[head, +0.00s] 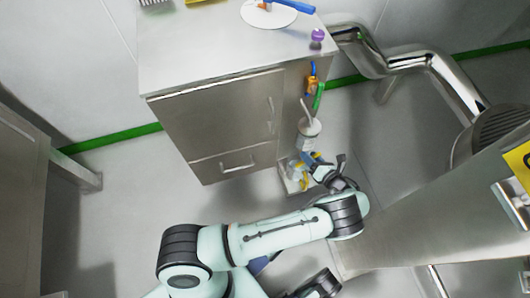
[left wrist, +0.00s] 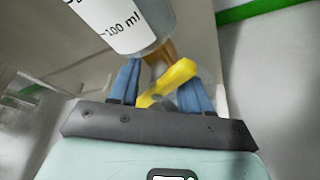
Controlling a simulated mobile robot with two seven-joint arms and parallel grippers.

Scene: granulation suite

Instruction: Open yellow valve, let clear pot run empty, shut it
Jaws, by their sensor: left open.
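The clear pot (head: 309,128) stands upright beside the cabinet, with a pale rod rising above its rim. Its lower wall, marked 100 ml, fills the top of the left wrist view (left wrist: 118,22). The yellow valve handle (left wrist: 170,82) sits below the pot on a brass-coloured body and lies slantwise. In the head view the yellow valve (head: 299,181) is small and partly hidden by my gripper. My left gripper (head: 322,166) is open at the valve, its blue fingers on either side of the yellow handle. I cannot tell whether they touch it. The liquid level is unclear.
A steel cabinet (head: 222,115) stands left of the pot, with a purple knob (head: 317,36) on its top edge. Orange, blue and green fittings (head: 312,86) are on its side. A bent steel pipe (head: 408,60) and steel equipment are at the right.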

